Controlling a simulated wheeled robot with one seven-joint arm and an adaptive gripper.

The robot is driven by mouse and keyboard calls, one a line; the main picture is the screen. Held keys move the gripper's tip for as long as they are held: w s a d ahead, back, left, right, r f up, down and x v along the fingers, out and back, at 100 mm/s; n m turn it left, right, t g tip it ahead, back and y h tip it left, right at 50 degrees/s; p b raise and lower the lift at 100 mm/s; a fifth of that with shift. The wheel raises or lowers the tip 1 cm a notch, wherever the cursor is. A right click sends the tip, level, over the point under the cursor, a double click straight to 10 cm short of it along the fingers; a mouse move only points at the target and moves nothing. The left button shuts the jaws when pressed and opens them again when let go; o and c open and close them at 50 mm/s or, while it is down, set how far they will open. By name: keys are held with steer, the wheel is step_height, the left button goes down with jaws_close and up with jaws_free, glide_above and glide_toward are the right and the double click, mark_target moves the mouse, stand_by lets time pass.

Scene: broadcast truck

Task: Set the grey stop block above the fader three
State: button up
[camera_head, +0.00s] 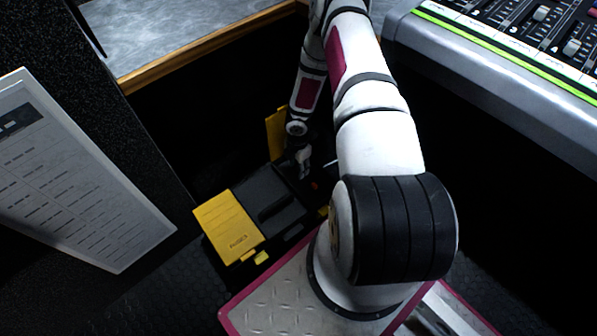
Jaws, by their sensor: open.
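My gripper (304,163) is small and dark in the head view, low beside a black and yellow toolbox, at the end of my white and maroon arm. It is open, and I see nothing between its fingers. I cannot make out the grey stop block. The mixing console (470,60) is at the upper right, well apart from my gripper. Two pale fader caps (541,13) show on it, but I cannot tell which is fader three.
The toolbox (228,226) stands on the dark floor, with a yellow panel upright behind it (275,134). A printed sheet (75,175) is on the dark panel at left. A wood-edged grey surface (180,35) lies at the back. My arm hides part of the centre.

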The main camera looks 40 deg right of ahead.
jaws_close()
steer(key=shift+r, duration=0.1)
